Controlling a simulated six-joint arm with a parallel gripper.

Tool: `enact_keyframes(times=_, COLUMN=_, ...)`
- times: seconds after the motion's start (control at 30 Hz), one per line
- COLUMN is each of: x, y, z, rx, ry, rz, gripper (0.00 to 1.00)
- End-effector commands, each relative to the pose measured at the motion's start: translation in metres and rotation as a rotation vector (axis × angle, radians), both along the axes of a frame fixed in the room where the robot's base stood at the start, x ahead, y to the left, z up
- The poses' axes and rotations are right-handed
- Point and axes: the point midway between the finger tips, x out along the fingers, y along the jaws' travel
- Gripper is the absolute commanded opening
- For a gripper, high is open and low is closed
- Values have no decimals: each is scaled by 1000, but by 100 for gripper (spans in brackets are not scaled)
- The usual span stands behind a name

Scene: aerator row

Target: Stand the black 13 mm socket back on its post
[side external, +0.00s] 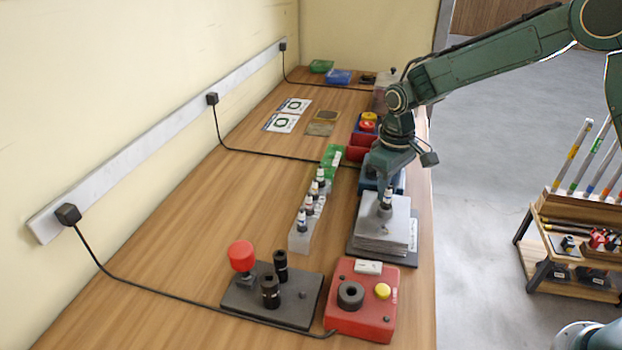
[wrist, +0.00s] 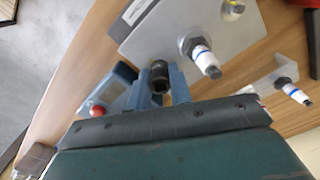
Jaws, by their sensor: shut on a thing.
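In the wrist view a short black socket (wrist: 160,77) sits between the two blue-grey fingers of my gripper (wrist: 160,88), which is shut on it. Its open end shows a brownish inside. In the side view my gripper (side external: 386,188) points down above a stack of grey plates (side external: 382,238); the held socket cannot be clearly made out there. A dark stand plate (side external: 245,305) lies at the front of the table. It carries a red knob (side external: 242,255) and two black sockets, one behind (side external: 281,264) and one in front (side external: 270,291). Size marks are not readable.
A red box (side external: 350,320) with a black ring and yellow button stands right of the stand plate. A black cable crosses the table.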

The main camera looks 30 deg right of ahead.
Motion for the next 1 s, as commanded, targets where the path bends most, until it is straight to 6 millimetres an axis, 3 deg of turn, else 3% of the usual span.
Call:
enact_keyframes(times=0.43, x=1, y=0, z=19, rx=1, ry=-2, rz=0, gripper=0)
enact_keyframes(times=1.0, x=0, y=7, z=21, rx=0, ry=-1, rz=1, gripper=0)
